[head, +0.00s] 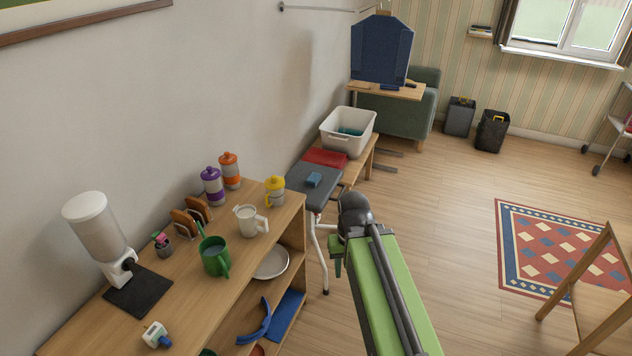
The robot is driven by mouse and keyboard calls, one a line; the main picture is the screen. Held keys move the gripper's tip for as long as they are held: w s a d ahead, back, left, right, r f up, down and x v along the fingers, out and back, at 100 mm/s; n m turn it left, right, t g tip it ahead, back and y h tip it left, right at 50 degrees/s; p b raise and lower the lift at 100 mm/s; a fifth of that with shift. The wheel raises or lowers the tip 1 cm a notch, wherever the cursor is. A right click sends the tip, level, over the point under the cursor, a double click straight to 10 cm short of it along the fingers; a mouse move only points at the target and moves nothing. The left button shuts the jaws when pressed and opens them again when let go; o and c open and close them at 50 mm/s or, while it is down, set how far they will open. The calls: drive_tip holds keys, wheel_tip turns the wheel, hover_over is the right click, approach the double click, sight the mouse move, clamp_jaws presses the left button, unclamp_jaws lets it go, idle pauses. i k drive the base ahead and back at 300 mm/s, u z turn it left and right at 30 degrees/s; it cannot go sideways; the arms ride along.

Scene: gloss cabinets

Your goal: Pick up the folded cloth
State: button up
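A flat red folded piece (325,157), which looks like the folded cloth, lies on the low wooden bench (358,168) in front of the white bin. My green arm reaches up from the bottom right to a dark rounded joint, close to the grey-topped stool. The fingers of my gripper cannot be made out, so I cannot tell whether it is open or shut. Nothing is seen held.
The grey stool (311,193) carries a small blue block (313,180). A white bin (347,133) holds something teal. The wooden shelf unit (185,280) at left carries a green mug (214,257), a white mug (250,221) and bottles.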

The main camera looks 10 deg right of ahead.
sight(312, 180)
drive_tip(key=z, duration=1.45)
drive_tip(key=i, duration=4.1)
drive_tip(key=u, duration=0.65)
drive_tip(key=k, duration=0.15)
drive_tip(key=u, duration=3.15)
